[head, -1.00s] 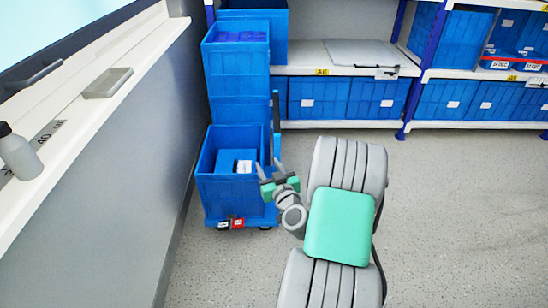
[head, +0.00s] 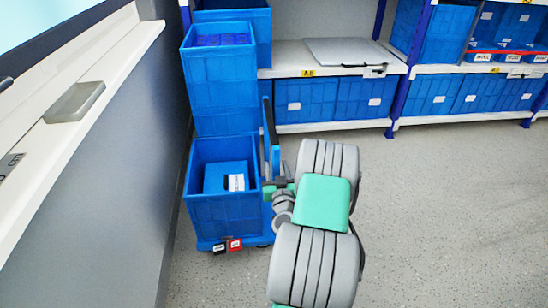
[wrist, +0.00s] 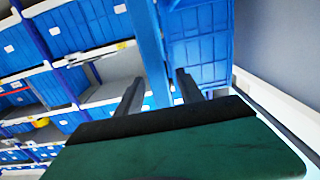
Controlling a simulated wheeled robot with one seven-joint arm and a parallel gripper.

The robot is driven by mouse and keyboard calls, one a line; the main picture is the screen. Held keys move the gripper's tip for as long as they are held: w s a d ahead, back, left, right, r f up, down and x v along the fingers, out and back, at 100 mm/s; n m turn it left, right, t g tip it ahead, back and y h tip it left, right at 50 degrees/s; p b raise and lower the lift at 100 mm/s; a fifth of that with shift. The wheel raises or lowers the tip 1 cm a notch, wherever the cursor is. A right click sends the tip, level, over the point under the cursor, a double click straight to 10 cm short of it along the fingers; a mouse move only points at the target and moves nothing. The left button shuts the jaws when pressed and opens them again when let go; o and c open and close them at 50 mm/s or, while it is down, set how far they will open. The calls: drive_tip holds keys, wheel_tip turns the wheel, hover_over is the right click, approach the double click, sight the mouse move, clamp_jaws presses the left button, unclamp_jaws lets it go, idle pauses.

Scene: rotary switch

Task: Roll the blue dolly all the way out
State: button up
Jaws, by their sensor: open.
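The blue dolly (head: 204,244) stands on the floor by the grey wall at the left. It carries a blue crate (head: 225,214) with a smaller blue box (head: 226,177) inside. A red and a black tab sit low on its front. Its upright blue handle (head: 275,155) rises at the crate's right side. My gripper (head: 277,186) is at this handle, partly hidden by my arm. In the wrist view my gripper (wrist: 158,90) is open, with the blue handle post (wrist: 150,45) showing between its two dark fingers. Whether the fingers touch it, I cannot tell.
A tall stack of blue crates (head: 220,88) stands behind the dolly. Shelving with blue bins (head: 335,98) runs along the back. A white ledge (head: 80,110) tops the left wall. The grey floor (head: 440,220) to the right is clear.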

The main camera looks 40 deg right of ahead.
drive_tip(key=p+x, duration=0.1)
drive_tip(key=x, duration=0.2)
drive_tip(key=shift+w+d+r, duration=0.1)
drive_tip(key=shift+w+r, duration=0.05)
drive_tip(key=shift+w, duration=0.1)
drive_tip(key=shift+w+d, duration=0.2)
drive_tip(key=shift+d, duration=0.05)
drive_tip(key=shift+c, duration=0.6)
clamp_jaws()
idle(0.5)
